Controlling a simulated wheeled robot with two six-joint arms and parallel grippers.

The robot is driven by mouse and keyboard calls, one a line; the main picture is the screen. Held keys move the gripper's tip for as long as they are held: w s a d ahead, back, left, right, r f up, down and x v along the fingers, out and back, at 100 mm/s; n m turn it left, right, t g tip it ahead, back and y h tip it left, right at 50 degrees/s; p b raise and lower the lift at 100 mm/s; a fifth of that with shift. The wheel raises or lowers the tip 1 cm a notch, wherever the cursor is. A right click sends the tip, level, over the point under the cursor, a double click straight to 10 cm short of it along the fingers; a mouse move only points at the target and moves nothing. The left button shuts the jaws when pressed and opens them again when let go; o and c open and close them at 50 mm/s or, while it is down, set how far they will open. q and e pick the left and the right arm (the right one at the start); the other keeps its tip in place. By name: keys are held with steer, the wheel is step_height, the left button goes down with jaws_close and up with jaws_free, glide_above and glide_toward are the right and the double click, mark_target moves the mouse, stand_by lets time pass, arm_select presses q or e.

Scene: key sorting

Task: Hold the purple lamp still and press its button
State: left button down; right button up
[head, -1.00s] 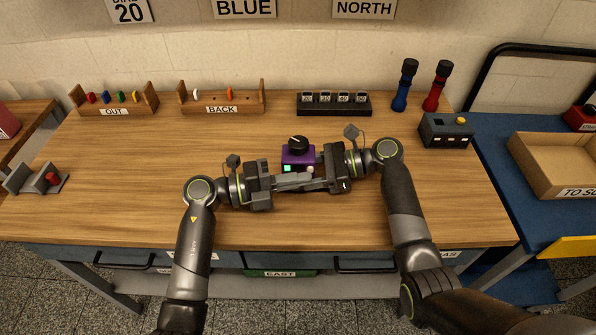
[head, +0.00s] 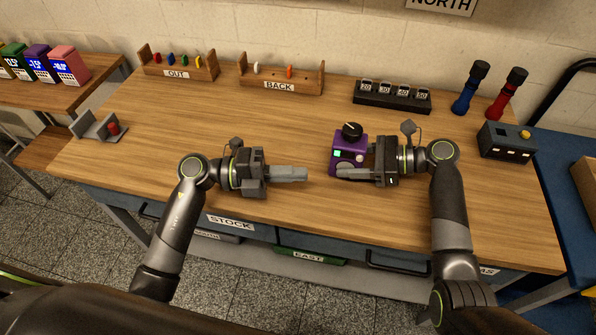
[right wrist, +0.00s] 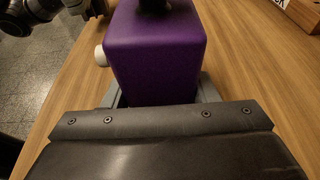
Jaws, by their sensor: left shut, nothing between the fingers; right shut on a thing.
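The purple lamp (head: 350,150) stands upright on the wooden table, with a black knob (head: 352,130) on top and a lit green square (head: 338,154) on its front. My right gripper (head: 346,172) is shut on the lamp from the right. In the right wrist view the purple body (right wrist: 155,55) sits between the fingers, and a white round button (right wrist: 101,55) sticks out of its left side. My left gripper (head: 306,174) is shut and empty, left of the lamp with a small gap, its fingers pointing right toward it.
Blue (head: 470,88) and red (head: 507,95) flashlights and a grey box (head: 506,142) are at the right. The table left of my left gripper is mostly clear.

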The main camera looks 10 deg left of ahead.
steer(key=o, duration=0.8)
steer(key=shift+o, duration=0.2)
